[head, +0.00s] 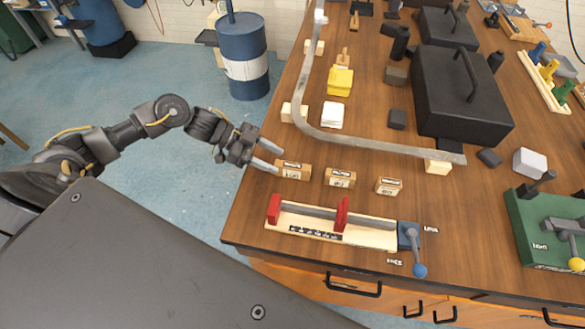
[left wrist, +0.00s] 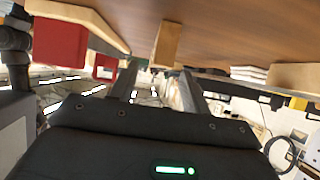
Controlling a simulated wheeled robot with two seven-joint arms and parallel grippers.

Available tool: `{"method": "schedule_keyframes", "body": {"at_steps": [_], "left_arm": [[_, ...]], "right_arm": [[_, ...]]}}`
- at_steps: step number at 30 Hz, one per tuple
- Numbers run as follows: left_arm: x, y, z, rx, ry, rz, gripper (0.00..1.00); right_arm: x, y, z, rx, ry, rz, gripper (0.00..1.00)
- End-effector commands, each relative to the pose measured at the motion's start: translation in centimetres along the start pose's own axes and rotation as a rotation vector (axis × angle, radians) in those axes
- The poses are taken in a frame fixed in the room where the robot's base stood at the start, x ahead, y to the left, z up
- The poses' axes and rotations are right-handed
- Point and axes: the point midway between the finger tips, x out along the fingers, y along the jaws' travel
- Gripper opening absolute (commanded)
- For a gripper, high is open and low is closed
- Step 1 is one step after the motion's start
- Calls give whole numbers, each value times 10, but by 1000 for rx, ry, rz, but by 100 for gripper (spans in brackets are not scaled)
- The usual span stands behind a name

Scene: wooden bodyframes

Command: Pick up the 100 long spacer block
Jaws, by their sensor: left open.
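The 100 long spacer block (head: 292,170) is the leftmost of three light wooden blocks in a row on the workbench, lying near its left edge. Its label is small, but it looks the longest. My left gripper (head: 275,157) is open and empty, with its two fingertips just left of the block's left end. In the left wrist view a wooden block, likely the same one, shows end-on (left wrist: 167,44) beyond and between the open fingers (left wrist: 156,84). I cannot tell whether a fingertip touches it. My right gripper is out of view.
The middle spacer block (head: 340,178) and the shortest one (head: 389,186) lie to the right. A wooden fixture with red jaws (head: 330,222) stands in front. A curved metal bar (head: 370,147) on wooden supports lies behind. The workbench (head: 257,215) ends just left of the block.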

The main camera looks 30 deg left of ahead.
Motion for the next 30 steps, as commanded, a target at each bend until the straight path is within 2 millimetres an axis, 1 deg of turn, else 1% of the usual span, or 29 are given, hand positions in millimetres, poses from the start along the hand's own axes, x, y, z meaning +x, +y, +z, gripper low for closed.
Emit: {"method": "schedule_keyframes", "body": {"at_steps": [1,5,6,9,12,18,28,29,30], "left_arm": [[5,0,-8,-1,3,2,47],[24,-1,-16,-1,4,3,47],[31,-1,-13,-2,3,2,47],[41,0,-11,-1,2,2,47],[46,0,-10,0,1,1,47],[46,-1,-9,0,0,0,47],[46,0,-9,0,0,1,4],[46,0,-9,0,0,1,0],[46,-1,-10,1,1,1,0]], "right_arm": [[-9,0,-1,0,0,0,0],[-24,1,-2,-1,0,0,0],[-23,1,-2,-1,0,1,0],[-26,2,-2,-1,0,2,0],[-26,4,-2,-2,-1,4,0],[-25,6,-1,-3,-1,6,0],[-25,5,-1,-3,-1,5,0],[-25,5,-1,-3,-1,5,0],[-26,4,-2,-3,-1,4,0]]}}
